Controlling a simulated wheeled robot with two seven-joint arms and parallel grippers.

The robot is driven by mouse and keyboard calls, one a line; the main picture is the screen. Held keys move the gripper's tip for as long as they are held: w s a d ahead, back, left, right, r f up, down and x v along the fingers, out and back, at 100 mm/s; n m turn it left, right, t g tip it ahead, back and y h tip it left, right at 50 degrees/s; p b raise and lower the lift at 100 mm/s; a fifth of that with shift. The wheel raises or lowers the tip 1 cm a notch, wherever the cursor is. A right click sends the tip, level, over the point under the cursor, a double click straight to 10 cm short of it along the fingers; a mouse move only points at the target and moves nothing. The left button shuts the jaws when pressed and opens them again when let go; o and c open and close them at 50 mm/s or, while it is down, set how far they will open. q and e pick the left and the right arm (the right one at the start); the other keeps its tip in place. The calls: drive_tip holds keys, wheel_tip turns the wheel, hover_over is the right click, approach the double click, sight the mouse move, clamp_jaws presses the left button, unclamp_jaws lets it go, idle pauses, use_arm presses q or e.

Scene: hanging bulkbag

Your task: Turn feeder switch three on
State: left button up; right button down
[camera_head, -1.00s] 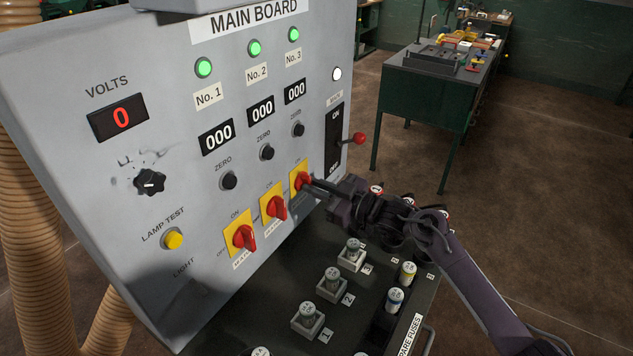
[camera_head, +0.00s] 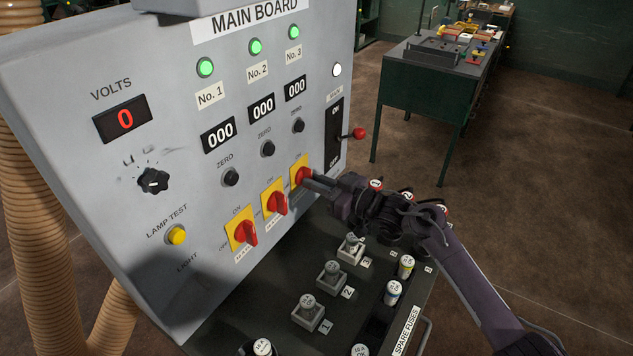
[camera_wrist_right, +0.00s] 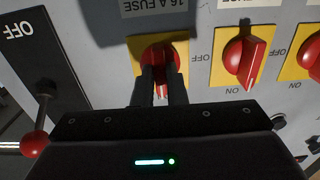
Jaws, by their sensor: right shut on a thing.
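Feeder switch three (camera_head: 301,176) is a red rotary knob on a yellow plate, the rightmost of three on the grey main board. My right gripper (camera_head: 308,181) is shut on its knob. In the right wrist view the two dark fingers (camera_wrist_right: 161,85) straddle the red knob (camera_wrist_right: 160,62), with its grip between them. The fingers hide part of the plate and its lettering. The other two feeder switches, the middle one (camera_head: 276,201) and the left one (camera_head: 246,232), are the same red knobs on yellow plates. My left gripper is not in view.
The main switch lever with a red ball (camera_head: 359,133) sticks out just right of switch three. Below the board, a dark ledge holds fuse holders (camera_head: 308,308) and spare fuses (camera_head: 393,291). A green workbench (camera_head: 424,106) stands behind. Three green lamps are lit above.

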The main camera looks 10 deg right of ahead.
drive_tip(key=c, duration=1.5)
unclamp_jaws()
drive_tip(key=shift+o, duration=0.2)
drive_tip(key=b+v, duration=0.2)
drive_tip(key=v, duration=0.6)
